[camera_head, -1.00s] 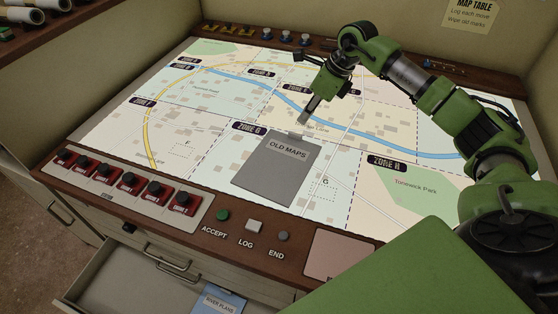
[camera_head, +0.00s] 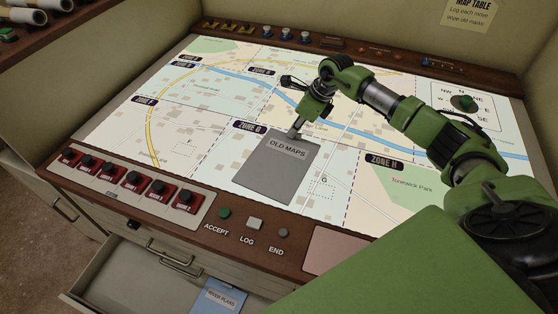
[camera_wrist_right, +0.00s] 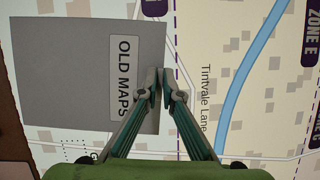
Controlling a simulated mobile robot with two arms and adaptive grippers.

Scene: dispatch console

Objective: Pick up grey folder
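The grey folder (camera_head: 275,174), labelled OLD MAPS, lies on the lit map below the zone G label. In the right wrist view the folder (camera_wrist_right: 70,75) fills the upper left. My right gripper (camera_head: 294,133) is at the folder's far edge, by the label. In the right wrist view its fingertips (camera_wrist_right: 159,87) are nearly together at that edge. They appear closed on the small tab there, which they mostly hide. The folder looks flat on the map. My left gripper is not in view.
The map table (camera_head: 185,140) is otherwise clear around the folder. Red switches (camera_head: 132,179) and the accept button (camera_head: 224,213) line the front edge. An open drawer (camera_head: 130,275) below holds a blue river plans folder (camera_head: 220,298). A compass dial (camera_head: 463,103) is at right.

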